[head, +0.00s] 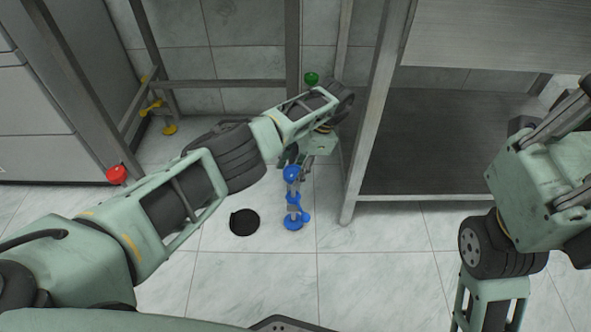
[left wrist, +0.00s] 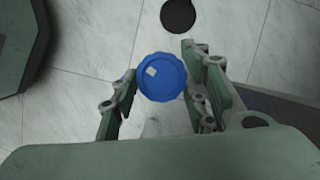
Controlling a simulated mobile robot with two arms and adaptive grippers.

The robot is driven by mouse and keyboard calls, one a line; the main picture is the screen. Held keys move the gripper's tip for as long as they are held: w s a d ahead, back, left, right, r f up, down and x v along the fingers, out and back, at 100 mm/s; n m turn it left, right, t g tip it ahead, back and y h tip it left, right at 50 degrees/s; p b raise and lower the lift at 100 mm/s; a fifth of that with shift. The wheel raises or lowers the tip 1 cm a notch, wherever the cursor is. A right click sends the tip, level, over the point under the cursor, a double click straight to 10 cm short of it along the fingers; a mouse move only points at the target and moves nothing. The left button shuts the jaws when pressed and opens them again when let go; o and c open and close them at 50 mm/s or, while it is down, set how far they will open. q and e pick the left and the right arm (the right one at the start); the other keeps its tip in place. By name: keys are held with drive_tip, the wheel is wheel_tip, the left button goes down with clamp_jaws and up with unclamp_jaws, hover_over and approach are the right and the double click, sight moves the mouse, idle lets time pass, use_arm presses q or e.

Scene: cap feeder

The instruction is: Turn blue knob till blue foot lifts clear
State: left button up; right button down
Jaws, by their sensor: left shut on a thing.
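The blue knob (head: 291,173) sits at the top of a short upright leg with blue parts along it. In the left wrist view the knob (left wrist: 162,77) shows round, with a small pale square mark, between the two fingers. The blue foot (head: 293,222) is at the bottom of the leg, close to the floor; I cannot tell whether it touches. My left gripper (head: 297,163) is shut on the blue knob from above. In the left wrist view the knob hides the foot. My right arm is at the right; its gripper (head: 556,118) shows unclearly at the edge.
A dark round floor drain (head: 244,222) lies left of the blue foot. A metal frame (head: 380,110) with a lower shelf (head: 440,150) stands to the right. A red knob (head: 116,174), a green knob (head: 311,78) and a yellow foot (head: 169,129) also show. Tiled floor in front is clear.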

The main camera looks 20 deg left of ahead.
use_arm(q)
drive_tip(key=shift+s+f, duration=0.25)
drive_tip(key=o, duration=0.8)
drive_tip(key=shift+w+r, duration=0.1)
drive_tip(key=shift+w, duration=0.05)
drive_tip(key=shift+d+r, duration=0.1)
drive_tip(key=shift+r, duration=0.05)
drive_tip(key=shift+v, duration=5.8)
drive_tip(key=shift+o, duration=0.5)
